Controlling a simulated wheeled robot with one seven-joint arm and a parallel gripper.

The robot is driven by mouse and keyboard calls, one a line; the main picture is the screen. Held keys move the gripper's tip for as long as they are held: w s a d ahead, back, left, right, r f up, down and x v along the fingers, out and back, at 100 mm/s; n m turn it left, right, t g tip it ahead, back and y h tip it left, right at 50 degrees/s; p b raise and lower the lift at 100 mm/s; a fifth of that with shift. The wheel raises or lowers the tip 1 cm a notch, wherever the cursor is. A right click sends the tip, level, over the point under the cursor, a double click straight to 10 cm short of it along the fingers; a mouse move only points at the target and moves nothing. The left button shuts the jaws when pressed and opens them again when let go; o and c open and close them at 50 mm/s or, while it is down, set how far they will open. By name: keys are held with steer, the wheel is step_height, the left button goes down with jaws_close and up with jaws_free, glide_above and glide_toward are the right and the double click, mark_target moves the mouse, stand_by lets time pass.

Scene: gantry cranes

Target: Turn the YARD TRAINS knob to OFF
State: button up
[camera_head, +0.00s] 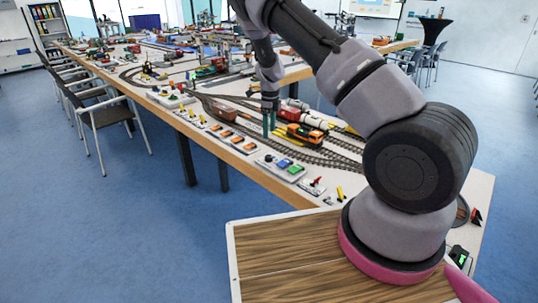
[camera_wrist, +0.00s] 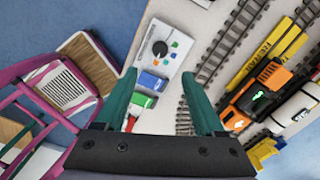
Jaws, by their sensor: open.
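A round black knob (camera_wrist: 159,47) with a light pointer mark sits on a white panel (camera_wrist: 150,62) in the wrist view. Small coloured squares lie around and beside it. No lettering is readable, so I cannot tell whether it is the YARD TRAINS knob or which setting it points at. My gripper (camera_wrist: 160,80) is open and empty, its two green fingers spread, with the knob ahead of and between the tips, apart from them. In the head view my gripper (camera_head: 268,124) points down over the near side of the layout table, beyond a control panel (camera_head: 279,167).
Blue (camera_wrist: 149,81) and green (camera_wrist: 141,99) blocks sit below the knob on the panel. An orange-black locomotive (camera_head: 301,134) stands on tracks close to my gripper. Several small control panels line the table's front edge (camera_head: 235,160). Chairs (camera_head: 105,118) stand at the left; floor in front is clear.

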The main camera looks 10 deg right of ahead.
mark_target(269, 156)
step_height(269, 156, down, 12)
steer(key=shift+a, duration=0.1)
stand_by(0.4)
jaws_close()
